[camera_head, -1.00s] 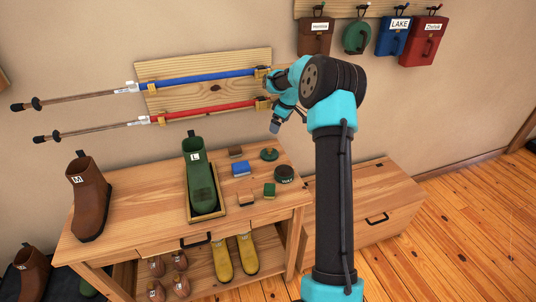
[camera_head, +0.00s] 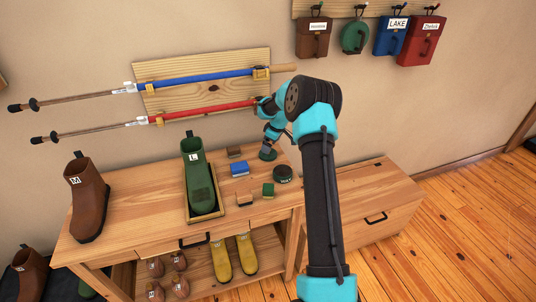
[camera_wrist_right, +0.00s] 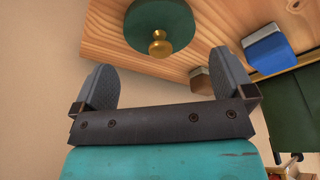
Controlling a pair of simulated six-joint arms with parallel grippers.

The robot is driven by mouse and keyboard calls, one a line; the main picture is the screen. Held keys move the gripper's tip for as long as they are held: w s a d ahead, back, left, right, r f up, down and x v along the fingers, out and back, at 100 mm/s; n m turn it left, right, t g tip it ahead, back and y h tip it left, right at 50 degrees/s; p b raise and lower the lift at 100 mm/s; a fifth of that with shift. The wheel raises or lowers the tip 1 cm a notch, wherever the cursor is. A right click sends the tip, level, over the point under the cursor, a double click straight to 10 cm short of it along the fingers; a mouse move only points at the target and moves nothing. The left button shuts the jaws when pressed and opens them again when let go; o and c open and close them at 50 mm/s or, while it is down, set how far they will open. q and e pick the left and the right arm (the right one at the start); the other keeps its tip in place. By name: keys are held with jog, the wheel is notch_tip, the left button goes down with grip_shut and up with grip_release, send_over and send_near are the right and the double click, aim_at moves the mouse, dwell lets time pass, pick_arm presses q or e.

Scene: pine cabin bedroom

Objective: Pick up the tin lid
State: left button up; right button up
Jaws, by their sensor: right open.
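The tin lid is a round green disc with a brass knob. In the right wrist view the tin lid (camera_wrist_right: 178,22) lies on the wooden bench top just beyond the fingertips, its knob roughly centred in the gap. In the head view the lid (camera_head: 268,156) is mostly hidden by my right gripper (camera_head: 267,147), which points down over it. In the wrist view my right gripper (camera_wrist_right: 165,62) is open, its two grey fingers apart with nothing between them. The dark round tin (camera_head: 283,173) stands in front of the lid. My left gripper is not in view.
A green boot (camera_head: 198,175) stands in a tray, left of a blue block (camera_head: 239,169), a brown block (camera_head: 234,152) and a small green block (camera_head: 268,190). A red pole (camera_head: 205,111) hangs on the wall rack behind.

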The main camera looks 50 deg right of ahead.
jog(key=shift+x, duration=2.65)
jog(key=shift+r, duration=0.1)
jog(key=shift+c, duration=0.3)
jog(key=c, duration=0.6)
jog(key=shift+o, duration=0.2)
